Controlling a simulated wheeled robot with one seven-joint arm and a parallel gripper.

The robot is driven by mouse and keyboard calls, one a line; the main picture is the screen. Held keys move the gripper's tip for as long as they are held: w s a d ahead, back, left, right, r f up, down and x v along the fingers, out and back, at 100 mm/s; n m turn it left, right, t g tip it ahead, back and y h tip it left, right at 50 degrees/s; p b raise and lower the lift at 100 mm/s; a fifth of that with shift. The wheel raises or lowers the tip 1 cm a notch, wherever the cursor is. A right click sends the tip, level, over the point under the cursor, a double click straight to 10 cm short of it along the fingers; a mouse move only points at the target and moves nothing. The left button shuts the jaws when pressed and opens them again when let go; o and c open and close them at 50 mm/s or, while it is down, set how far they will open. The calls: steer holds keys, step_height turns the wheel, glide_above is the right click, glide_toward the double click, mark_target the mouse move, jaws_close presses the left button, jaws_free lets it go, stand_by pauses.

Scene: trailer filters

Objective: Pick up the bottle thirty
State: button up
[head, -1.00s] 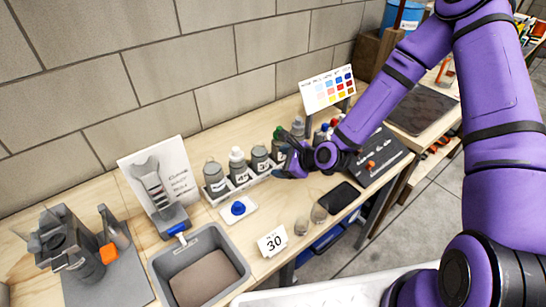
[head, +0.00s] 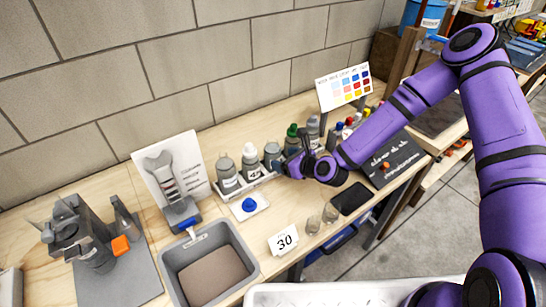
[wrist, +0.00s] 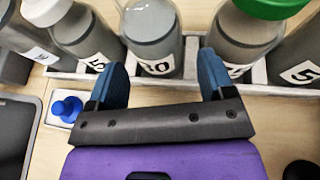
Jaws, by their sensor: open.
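A row of grey bottles with number labels stands in a white rack (head: 256,185) on the wooden bench. The bottle in the middle of the wrist view (wrist: 152,42) has a label that appears to read 30, partly cut by the view and my gripper. It appears to be the grey-capped bottle between the white-capped and green-capped ones in the head view (head: 271,152). My gripper (wrist: 160,75) is open, with one blue finger on each side in front of this bottle. I cannot tell whether either finger touches it. My gripper also shows in the head view (head: 292,161).
The white-capped bottle (wrist: 72,25) and green-capped bottle (wrist: 245,32) flank it closely. A card reading 30 (head: 284,241), two small glasses (head: 322,219) and a black phone-like slab (head: 351,198) lie nearer the bench edge. A grey bin (head: 209,265) stands at left.

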mark_target(279, 157)
steer(key=x, duration=0.4)
steer(key=shift+s+a+r, duration=0.15)
steer(key=shift+a+r, duration=0.05)
steer(key=shift+w+a+f, duration=0.25)
steer(key=shift+w+a, duration=0.15)
steer(key=shift+w, duration=0.05)
steer(key=shift+c, duration=0.3)
steer(key=c, duration=0.9)
steer(key=shift+r, duration=0.15)
